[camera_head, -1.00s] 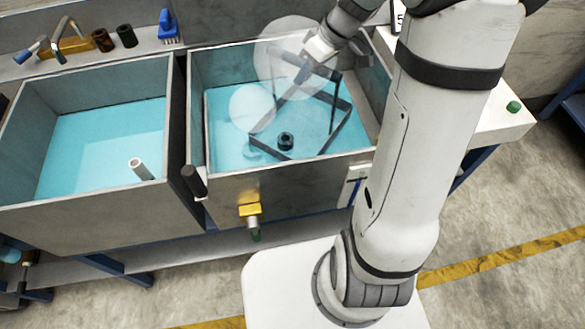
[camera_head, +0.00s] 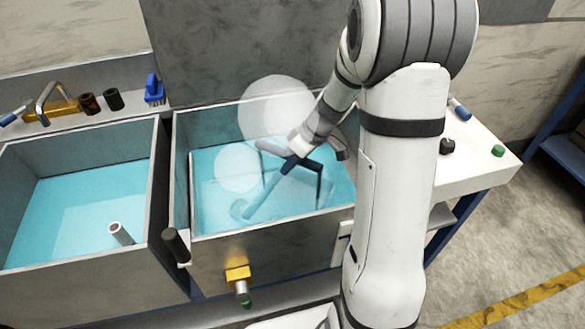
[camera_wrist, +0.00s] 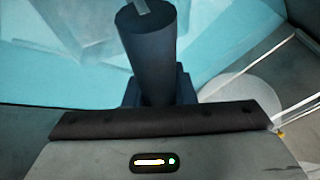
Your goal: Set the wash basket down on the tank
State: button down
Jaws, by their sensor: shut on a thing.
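The wash basket (camera_head: 318,185) shows as a dark, thin-barred frame at the right-hand tank (camera_head: 268,228), low over or in its blue water. My gripper (camera_head: 292,160) is above this tank, shut on the basket's dark upper part. In the wrist view a thick dark round bar (camera_wrist: 150,50) stands out from the jaws, with blue water beyond it. Pale see-through round patches blur part of the tank. My wrist hides some of the basket, and I cannot tell whether its underside touches the tank.
A second tank (camera_head: 70,255) with blue water and a white tube (camera_head: 121,234) adjoins on the left. A dark post (camera_head: 176,246) and a yellow valve (camera_head: 238,274) are at the front. A white side table (camera_head: 470,160) is at the right.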

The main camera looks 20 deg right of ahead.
jog(key=shift+f, duration=0.9)
jog(key=c, duration=1.2)
grip_release()
jog(key=v, duration=1.1)
jog(key=s+a+r+m+h, duration=0.1)
jog(key=s+m, duration=0.1)
jog(key=s, duration=0.4)
jog(key=s+a+r+m+h, duration=0.2)
jog(key=s+m, duration=0.1)
jog(key=s, duration=0.3)
jog(key=s+a+r+m+t+h, duration=0.1)
jog(key=s+m+h, duration=0.1)
jog(key=s, duration=0.4)
jog(key=shift+s+a+r+m, duration=0.3)
jog(key=shift+s+a+m, duration=0.1)
jog(key=shift+m, duration=0.3)
